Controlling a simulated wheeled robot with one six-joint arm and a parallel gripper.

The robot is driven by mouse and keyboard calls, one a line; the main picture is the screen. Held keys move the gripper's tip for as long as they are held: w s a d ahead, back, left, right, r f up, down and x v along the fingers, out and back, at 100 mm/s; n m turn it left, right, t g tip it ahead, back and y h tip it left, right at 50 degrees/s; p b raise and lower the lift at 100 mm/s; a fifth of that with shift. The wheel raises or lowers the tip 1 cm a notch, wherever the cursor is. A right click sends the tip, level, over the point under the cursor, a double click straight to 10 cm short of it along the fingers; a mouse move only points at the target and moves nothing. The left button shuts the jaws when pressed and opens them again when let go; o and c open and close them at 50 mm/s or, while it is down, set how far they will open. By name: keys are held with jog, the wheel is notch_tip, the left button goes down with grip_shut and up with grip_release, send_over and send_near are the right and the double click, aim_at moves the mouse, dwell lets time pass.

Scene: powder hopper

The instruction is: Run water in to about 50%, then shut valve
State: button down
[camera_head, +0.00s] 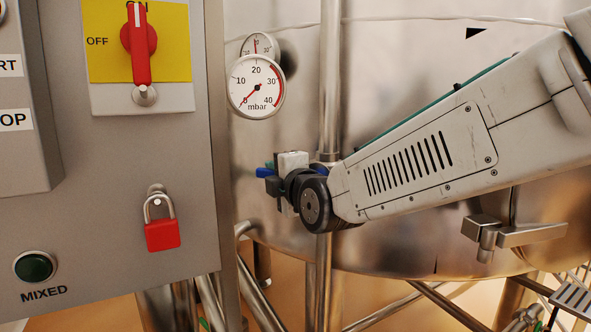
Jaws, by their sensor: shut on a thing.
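My gripper (275,170) is at the middle of the view, in front of the steel vessel (400,250) and close to a vertical steel pipe (330,80). It is shut on a small blue handle (264,172), which sticks out on its left side. The blue handle looks like a valve lever. My gripper and wrist hide the rest of it and the valve body, so I cannot tell how far it is turned. No water and no level reading can be made out in this view.
A grey control cabinet (100,210) fills the left, with a red rotary switch (139,45), a red padlock (162,234) and a dark green button (35,267). A round mbar gauge (256,87) hangs beside it. A steel clamp (515,235) sits low on the right.

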jog(key=shift+f, duration=0.7)
dwell(0.5)
jog(key=c, duration=1.3)
grip_release()
jog(key=shift+r, duration=0.15)
jog(key=shift+r, duration=0.15)
jog(key=shift+s, duration=0.1)
jog(key=shift+s+d+r, duration=0.1)
jog(key=shift+s+d, duration=0.1)
jog(key=shift+s, duration=0.05)
jog(key=v, duration=0.7)
